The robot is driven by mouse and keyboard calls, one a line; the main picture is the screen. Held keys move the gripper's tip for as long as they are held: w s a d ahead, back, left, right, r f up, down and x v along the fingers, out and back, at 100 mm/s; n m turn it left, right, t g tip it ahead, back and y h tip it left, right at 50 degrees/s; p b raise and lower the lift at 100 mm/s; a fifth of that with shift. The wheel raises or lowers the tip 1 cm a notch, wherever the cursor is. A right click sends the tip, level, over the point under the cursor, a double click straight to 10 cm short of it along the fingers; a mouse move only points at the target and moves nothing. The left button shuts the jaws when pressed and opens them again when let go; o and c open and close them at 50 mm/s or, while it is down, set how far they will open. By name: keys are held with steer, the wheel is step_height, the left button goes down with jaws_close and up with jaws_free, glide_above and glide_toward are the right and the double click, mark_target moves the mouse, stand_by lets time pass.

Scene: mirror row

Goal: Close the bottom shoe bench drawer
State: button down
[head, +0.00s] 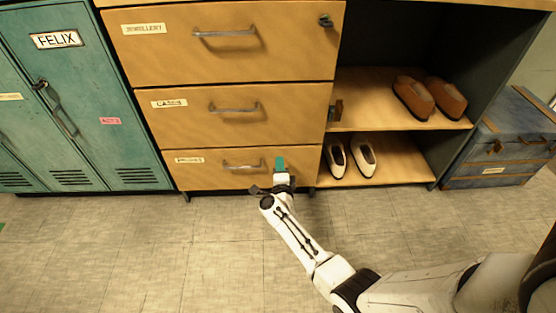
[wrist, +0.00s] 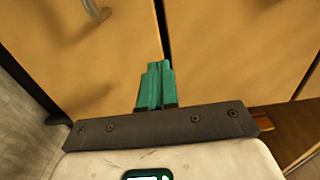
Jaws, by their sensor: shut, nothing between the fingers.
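The bottom drawer (head: 210,176) of the wooden shoe bench has a tan front, a small label and a grey bar handle (head: 243,166). In the head view its front looks about flush with the drawers above; I see no clear gap. My gripper (head: 280,163) is in front of its right part, right of the handle. In the wrist view the green fingers (wrist: 156,82) are together and empty, pointing at the dark seam between the bottom drawer front (wrist: 60,60) and the middle drawer front (wrist: 230,50). I cannot tell whether the fingertips touch the front.
The middle drawer (head: 225,122) and top drawer (head: 200,55) look shut. Open shelves at right hold brown shoes (head: 428,97) and white shoes (head: 350,157). Teal lockers (head: 70,120) stand left, a blue trunk (head: 505,145) right. The tiled floor (head: 150,250) in front is clear.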

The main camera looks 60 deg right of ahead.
steer(key=p+v, duration=0.3)
steer(key=v, duration=0.6)
steer(key=w+a+r+n+t+y, duration=0.2)
steer(key=a+n+y, duration=0.5)
steer(key=a+n, duration=0.1)
steer(key=w+a+r+n+t+y, duration=0.1)
steer(key=w+a+n+t+y, duration=0.15)
steer(key=a+n+y, duration=0.45)
steer(key=s+a+n+g+y, duration=0.3)
steer(key=s+a+n+g, duration=0.5)
steer(key=s+n, duration=0.25)
steer(key=s+d+r+n+g+h, duration=0.1)
steer(key=s+d+r+g+h, duration=0.15)
steer(key=s, duration=0.55)
steer(key=s+d+r+n+g+h, duration=0.15)
steer(key=s+g, duration=0.25)
steer(key=s, duration=0.5)
step_height(320, 180, up, 32)
steer(key=y+p, duration=0.1)
steer(key=p, duration=3)
steer(key=shift+w, duration=0.2)
steer(key=shift+a, duration=0.15)
